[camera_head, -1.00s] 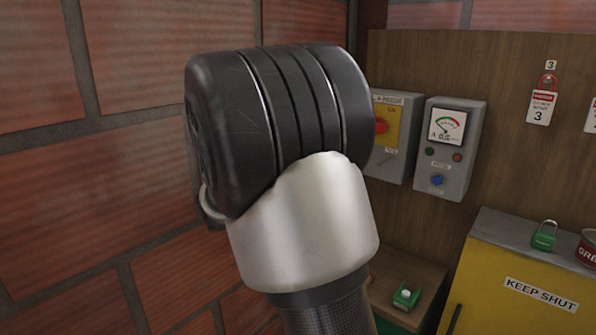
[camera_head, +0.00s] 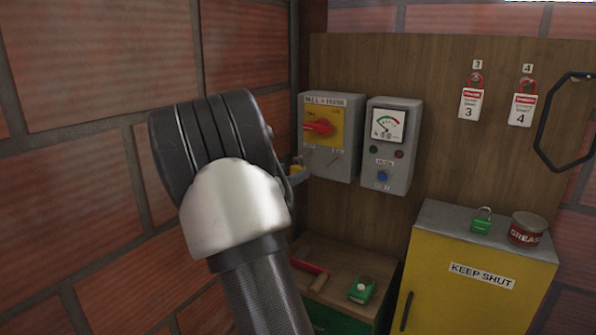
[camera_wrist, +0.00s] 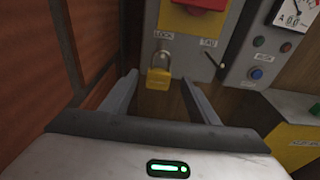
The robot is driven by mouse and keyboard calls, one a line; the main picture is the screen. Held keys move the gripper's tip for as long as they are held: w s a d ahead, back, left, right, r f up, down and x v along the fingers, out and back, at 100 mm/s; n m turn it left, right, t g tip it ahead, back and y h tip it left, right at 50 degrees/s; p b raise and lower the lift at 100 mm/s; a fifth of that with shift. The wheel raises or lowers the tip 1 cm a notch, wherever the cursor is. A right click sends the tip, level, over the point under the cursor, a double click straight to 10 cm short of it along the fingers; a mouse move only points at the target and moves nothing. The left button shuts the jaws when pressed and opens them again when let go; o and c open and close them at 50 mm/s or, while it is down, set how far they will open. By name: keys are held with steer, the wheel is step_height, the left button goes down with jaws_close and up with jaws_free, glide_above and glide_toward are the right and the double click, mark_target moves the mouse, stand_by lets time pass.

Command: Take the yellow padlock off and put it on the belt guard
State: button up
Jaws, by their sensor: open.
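The yellow padlock (camera_wrist: 158,79) hangs from the LOCK hasp under the red switch handle of the grey switch box (camera_head: 342,165). In the head view only a bit of yellow, the padlock (camera_head: 297,170), shows beside my wrist. My gripper (camera_wrist: 159,78) is open, with its fingertips either side of the padlock in the wrist picture; the padlock appears ahead of them and not gripped. My arm hides most of the gripper in the head view. A yellow cabinet (camera_head: 445,299) labelled KEEP SHUT stands lower right; I cannot tell whether it is the belt guard.
A green padlock (camera_head: 482,221) and a grease can (camera_head: 527,230) stand on the yellow cabinet. A meter box (camera_head: 402,172) is right of the switch box. A brick wall (camera_head: 75,190) is close on the left.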

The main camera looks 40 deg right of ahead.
mark_target(296, 169)
steer(key=x, duration=0.3)
steer(key=shift+w+d, duration=0.1)
steer(key=shift+w, duration=0.05)
steer(key=shift+c, duration=0.5)
steer(key=c, duration=1.1)
steer(key=shift+r, duration=0.1)
